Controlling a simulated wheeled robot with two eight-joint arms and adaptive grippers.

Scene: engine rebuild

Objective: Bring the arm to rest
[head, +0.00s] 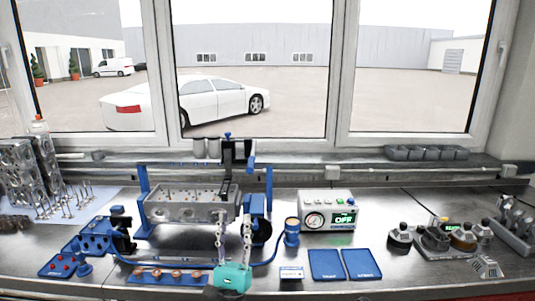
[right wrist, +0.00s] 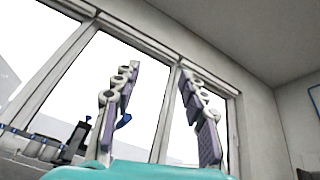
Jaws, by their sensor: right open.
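My right gripper (head: 235,216) is at the front middle of the bench in the head view, its teal body low and its two fingers pointing up. The fingers stand apart in front of the cylinder head (head: 180,204) on its blue stand (head: 142,190). In the right wrist view the right gripper (right wrist: 159,75) is open, with nothing between its fingers; windows and ceiling show behind them. My left gripper is not in view.
A blue tray with copper-coloured parts (head: 139,274) lies just left of my right gripper. A control box (head: 340,222), a blue cup (head: 291,238) and two blue mats (head: 325,265) (head: 361,264) are to the right. Bare bench (head: 430,277) shows at the front right.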

